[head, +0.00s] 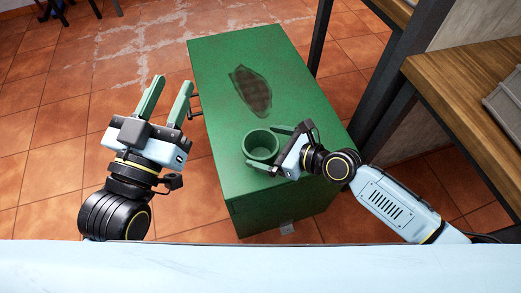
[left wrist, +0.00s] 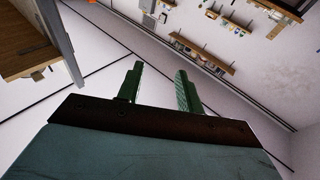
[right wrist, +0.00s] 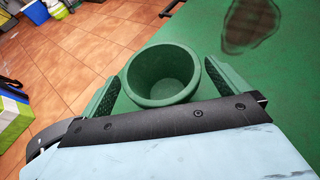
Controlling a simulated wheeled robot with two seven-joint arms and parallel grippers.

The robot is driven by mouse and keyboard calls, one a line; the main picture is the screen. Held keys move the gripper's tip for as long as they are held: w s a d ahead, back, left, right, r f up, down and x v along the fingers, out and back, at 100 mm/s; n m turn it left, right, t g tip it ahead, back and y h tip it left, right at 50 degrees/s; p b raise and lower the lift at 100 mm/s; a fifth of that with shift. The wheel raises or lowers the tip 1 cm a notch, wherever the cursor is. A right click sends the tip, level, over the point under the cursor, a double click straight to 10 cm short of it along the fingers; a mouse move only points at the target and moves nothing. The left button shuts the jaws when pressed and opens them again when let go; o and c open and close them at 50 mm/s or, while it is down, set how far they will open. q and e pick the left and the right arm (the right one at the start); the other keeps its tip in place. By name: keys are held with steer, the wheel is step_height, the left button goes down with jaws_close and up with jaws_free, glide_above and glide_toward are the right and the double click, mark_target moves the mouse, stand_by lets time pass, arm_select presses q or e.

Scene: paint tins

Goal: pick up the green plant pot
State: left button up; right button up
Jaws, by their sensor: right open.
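The green plant pot (head: 261,143) stands upright and looks empty on top of a green cabinet (head: 215,70), near its front end. In the right wrist view the pot (right wrist: 162,76) sits between the two fingers of my right gripper (right wrist: 160,88). That gripper is open, with a finger on each side of the pot; I cannot tell whether either finger touches it. In the head view the right gripper (head: 268,147) reaches the pot from the right. My left gripper (head: 168,98) is open and empty, held up left of the cabinet. It also shows open in the left wrist view (left wrist: 158,85).
A dark brown patch (head: 252,92) lies on the cabinet top behind the pot. A wooden table (head: 470,95) with a grey item (head: 507,105) stands at the right. The tiled floor (head: 60,130) at the left is mostly clear.

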steer(key=shift+b+x, duration=0.6)
steer(key=shift+x, duration=0.4)
arm_select(q)
steer(key=shift+s+r+t+h, duration=0.15)
steer(key=shift+s+r+t, duration=0.15)
steer(key=shift+r+t, duration=0.35)
steer(key=shift+s+r+t+h, duration=0.2)
steer(key=shift+s+r+t, duration=0.1)
steer(key=shift+r+t, duration=0.3)
steer(key=shift+s+r+t+h, duration=0.15)
steer(key=shift+s+r+t, duration=0.25)
steer(key=shift+r, duration=0.4)
arm_select(e)
steer(key=shift+w+a+f, duration=0.1)
steer(key=shift+w+a, duration=0.05)
steer(key=shift+a, duration=0.1)
arm_select(q)
steer(key=shift+w, duration=0.1)
arm_select(e)
steer(key=c, duration=0.8)
arm_select(q)
steer(key=shift+f, duration=0.1)
